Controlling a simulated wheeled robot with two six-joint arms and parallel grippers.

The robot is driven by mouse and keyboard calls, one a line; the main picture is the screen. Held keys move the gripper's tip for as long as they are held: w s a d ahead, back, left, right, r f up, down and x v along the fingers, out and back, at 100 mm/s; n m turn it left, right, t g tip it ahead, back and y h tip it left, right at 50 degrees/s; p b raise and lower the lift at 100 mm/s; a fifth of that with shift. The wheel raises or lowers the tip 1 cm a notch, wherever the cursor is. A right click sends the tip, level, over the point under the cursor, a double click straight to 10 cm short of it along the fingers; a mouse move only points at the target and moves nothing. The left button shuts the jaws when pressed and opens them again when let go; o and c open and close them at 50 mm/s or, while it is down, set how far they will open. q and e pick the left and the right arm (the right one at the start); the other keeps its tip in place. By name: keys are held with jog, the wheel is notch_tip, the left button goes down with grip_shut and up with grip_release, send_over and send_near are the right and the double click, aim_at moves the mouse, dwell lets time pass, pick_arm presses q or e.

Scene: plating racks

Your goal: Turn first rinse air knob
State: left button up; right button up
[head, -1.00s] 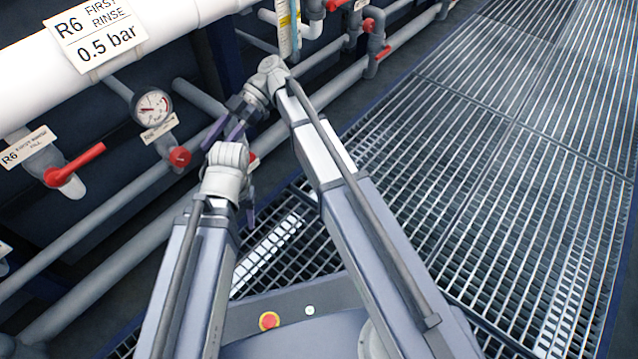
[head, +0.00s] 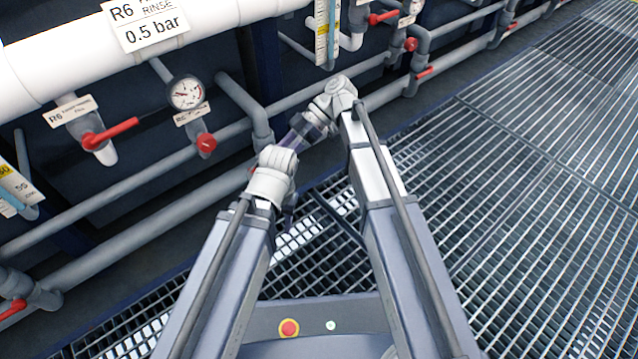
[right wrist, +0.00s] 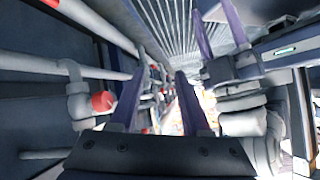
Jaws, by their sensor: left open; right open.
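The first rinse air knob is most likely the red round knob (head: 206,143) on a grey pipe fitting below the pressure gauge (head: 186,92). A small label (head: 191,114) by it is too small to read. A red knob (right wrist: 103,101) also shows in the right wrist view, left of my right gripper (right wrist: 160,102), whose purple fingers are apart and empty. In the head view my right gripper (head: 304,132) points left, apart from the knob. My left gripper (head: 290,201) is partly hidden behind its wrist; its spread fingers also show in the right wrist view (right wrist: 219,32).
A red lever valve (head: 110,133) sits left of the gauge. A large white pipe (head: 60,68) carries a sign (head: 145,22) reading R6, rinse, 0.5 bar. Grey pipes (head: 130,215) run along the wall. Grating floor (head: 540,150) on the right is clear.

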jog(key=s+d+f+m+t+h, duration=0.3)
jog(key=d+f+m+h, duration=0.1)
jog(key=d+f+m, duration=0.3)
jog(key=shift+d+f+m+t, duration=0.25)
jog(key=shift+d+m, duration=0.9)
jog(key=shift+m, duration=0.75)
jog(key=shift+r, duration=0.1)
